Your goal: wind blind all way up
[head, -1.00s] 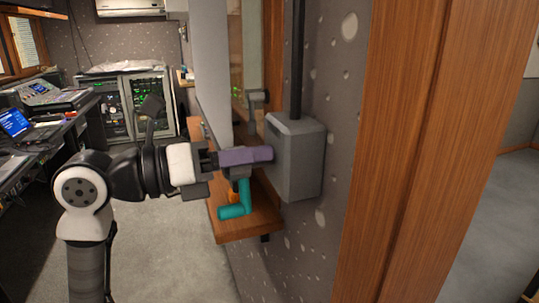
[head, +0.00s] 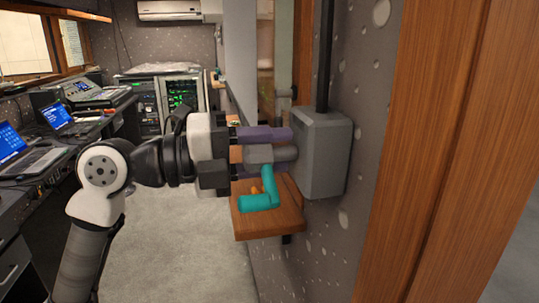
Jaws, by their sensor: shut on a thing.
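A grey winder box (head: 322,155) is fixed to the wall, with a dark rod (head: 325,55) rising from it. A grey shaft (head: 270,154) sticks out of the box to the left, and a teal L-shaped crank arm (head: 262,196) hangs from it, its handle end pointing left. My gripper (head: 266,150) reaches in from the left, shut on the grey shaft part of the crank, with a purple finger above it. The lower finger is partly hidden. I cannot clearly pick out the blind itself or tell its height.
A wooden post (head: 430,150) stands at the right. A desk with laptops (head: 30,150) runs along the left. The carpet between is clear.

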